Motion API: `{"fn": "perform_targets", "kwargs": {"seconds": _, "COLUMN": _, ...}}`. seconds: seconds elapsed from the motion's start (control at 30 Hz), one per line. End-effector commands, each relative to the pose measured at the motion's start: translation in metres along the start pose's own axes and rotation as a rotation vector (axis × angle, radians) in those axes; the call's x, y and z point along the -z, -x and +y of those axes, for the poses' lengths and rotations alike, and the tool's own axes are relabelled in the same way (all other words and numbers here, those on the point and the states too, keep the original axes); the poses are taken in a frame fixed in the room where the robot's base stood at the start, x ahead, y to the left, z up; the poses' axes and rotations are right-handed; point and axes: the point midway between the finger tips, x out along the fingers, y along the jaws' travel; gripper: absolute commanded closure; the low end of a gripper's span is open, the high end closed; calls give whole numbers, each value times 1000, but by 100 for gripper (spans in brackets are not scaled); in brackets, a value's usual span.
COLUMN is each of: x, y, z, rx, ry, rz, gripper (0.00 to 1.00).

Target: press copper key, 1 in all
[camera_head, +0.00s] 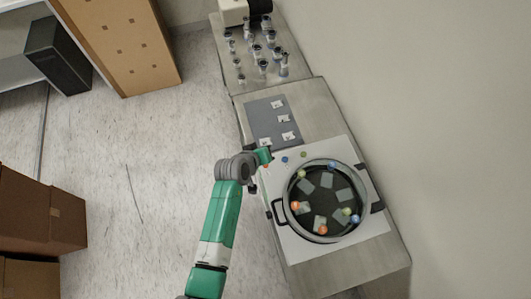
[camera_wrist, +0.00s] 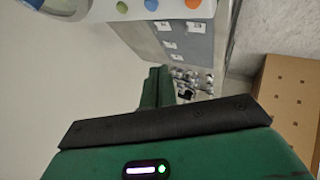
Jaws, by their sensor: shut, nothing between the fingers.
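The copper key is a round orange-brown button (camera_wrist: 193,4) at the top edge of the wrist view, on the pale panel in front of the round chamber. A small orange spot beside my gripper in the head view (camera_head: 265,165) appears to be the same key. A blue key (camera_wrist: 151,5) and a green key (camera_wrist: 122,7) sit in a row with it. Contact with the key cannot be told.
A round chamber (camera_head: 285,205) holding coloured balls and pale plates stands on the panel. A grey mat (camera_head: 261,122) with several small white pieces lies beyond, then a bench of small bottles (camera_head: 264,66). A wall is at right; cardboard boxes (camera_head: 67,215) stand at left.

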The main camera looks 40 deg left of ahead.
Motion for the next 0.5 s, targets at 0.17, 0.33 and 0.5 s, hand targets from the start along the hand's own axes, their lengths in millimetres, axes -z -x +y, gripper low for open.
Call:
{"fn": "perform_targets", "kwargs": {"seconds": 0.17, "x": -1, "y": -1, "z": -1, "rx": 0, "ry": -1, "rz": 1, "gripper": 100}}
{"fn": "perform_targets", "kwargs": {"seconds": 0.33, "x": -6, "y": -9, "z": -7, "rx": 0, "ry": -1, "rz": 1, "gripper": 100}}
{"fn": "perform_targets", "kwargs": {"seconds": 0.5, "x": -17, "y": -25, "z": -18, "rx": 1, "ry": 0, "rz": 2, "gripper": 100}}
